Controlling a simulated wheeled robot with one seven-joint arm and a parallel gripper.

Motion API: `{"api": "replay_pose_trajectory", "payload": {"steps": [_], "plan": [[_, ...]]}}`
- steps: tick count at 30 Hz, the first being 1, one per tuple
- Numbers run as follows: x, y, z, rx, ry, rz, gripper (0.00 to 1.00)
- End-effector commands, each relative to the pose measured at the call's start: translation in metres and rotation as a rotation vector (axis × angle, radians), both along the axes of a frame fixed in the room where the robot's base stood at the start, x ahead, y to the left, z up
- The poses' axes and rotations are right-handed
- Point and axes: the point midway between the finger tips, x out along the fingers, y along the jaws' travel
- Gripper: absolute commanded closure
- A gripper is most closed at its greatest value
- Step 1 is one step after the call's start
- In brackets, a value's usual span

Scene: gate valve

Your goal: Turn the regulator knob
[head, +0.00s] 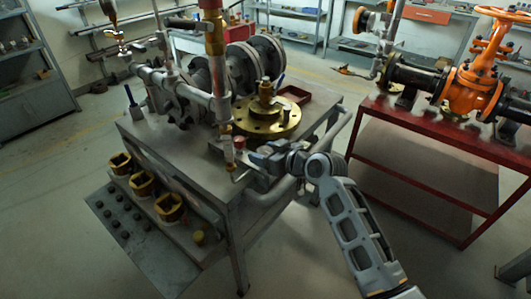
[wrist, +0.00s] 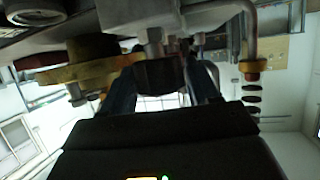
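A dark, faceted knob (wrist: 160,73), which I take to be the regulator knob, hangs below a grey fitting in the wrist view. My gripper (wrist: 163,88) has one bluish finger on each side of it. The finger edges look very close to the knob, but I cannot tell whether they touch it. In the head view my gripper (head: 244,166) is at the bench's right edge, below the vertical pipe and beside the brass flange. The knob cannot be made out there, as my gripper and the pipework crowd that spot.
A large brass flange (head: 268,118) lies on the metal bench (head: 150,139), close to my gripper. A vertical pipe (head: 218,80) rises beside it. Square brass pieces (head: 142,184) line the bench's front. A red table (head: 420,150) carries an orange valve (head: 475,88). Floor between them is clear.

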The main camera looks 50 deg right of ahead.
Motion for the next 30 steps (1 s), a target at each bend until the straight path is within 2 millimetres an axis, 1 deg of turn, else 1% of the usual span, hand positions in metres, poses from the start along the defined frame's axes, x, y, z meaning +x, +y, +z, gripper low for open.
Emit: {"api": "replay_pose_trajectory", "payload": {"steps": [1, 9, 11, 14, 24, 30], "plan": [[-0.0001, -0.0001, 0.0000, 0.000, 0.000, 0.000, 0.45], [-0.0002, -0.0001, 0.0000, 0.000, 0.000, 0.000, 0.71], [-0.0002, -0.0002, 0.0000, 0.000, 0.000, 0.000, 0.76], [-0.0003, -0.0001, 0.0010, 0.002, 0.002, -0.007, 0.76], [-0.0009, -0.0004, 0.0010, 0.001, 0.005, -0.128, 0.76], [-0.0007, -0.0002, -0.0009, -0.001, 0.001, -0.140, 0.76]]}}
